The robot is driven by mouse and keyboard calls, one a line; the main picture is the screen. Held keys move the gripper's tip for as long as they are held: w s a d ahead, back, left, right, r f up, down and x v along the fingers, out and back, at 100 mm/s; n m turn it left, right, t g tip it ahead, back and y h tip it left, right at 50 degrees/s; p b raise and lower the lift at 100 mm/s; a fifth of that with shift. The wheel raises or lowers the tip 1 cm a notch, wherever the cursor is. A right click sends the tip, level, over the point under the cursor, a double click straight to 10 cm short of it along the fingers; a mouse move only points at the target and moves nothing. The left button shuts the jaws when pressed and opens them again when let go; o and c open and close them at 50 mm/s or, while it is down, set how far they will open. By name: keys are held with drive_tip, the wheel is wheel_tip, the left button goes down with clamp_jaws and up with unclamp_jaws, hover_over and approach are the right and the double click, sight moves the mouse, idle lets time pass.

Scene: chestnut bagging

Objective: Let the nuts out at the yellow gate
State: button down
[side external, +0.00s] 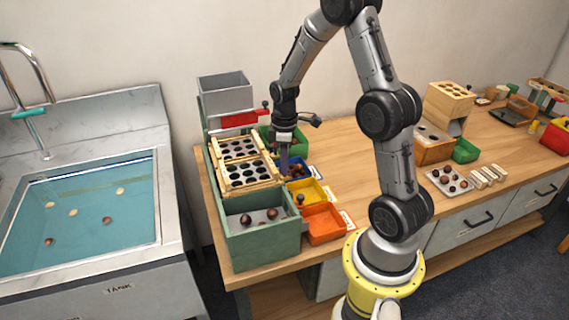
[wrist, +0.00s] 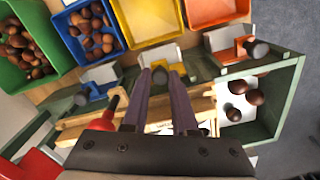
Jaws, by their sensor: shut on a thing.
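My gripper (wrist: 161,72) points down at the sorter's bin side, its fingers around the dark knob (wrist: 160,75) of the yellow gate (wrist: 160,56). Chestnuts (wrist: 238,100) lie in the sorter's end compartment (side external: 262,240). Whether nuts lie behind the yellow gate is hidden.
The blue bin (wrist: 84,50) and green bin (wrist: 40,72) hold several chestnuts. The orange bin (wrist: 215,10) looks empty. The blue gate's knob (wrist: 82,98) and orange gate's knob (wrist: 257,48) stand on either side. A red handle (side external: 240,119) crosses above the trays.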

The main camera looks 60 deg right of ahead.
drive_tip(key=shift+w+r, duration=0.1)
drive_tip(key=shift+r, duration=1.8)
drive_tip(key=c, duration=0.7)
unclamp_jaws()
wheel_tip(320, 180, up, 14)
drive_tip(key=shift+f, duration=0.1)
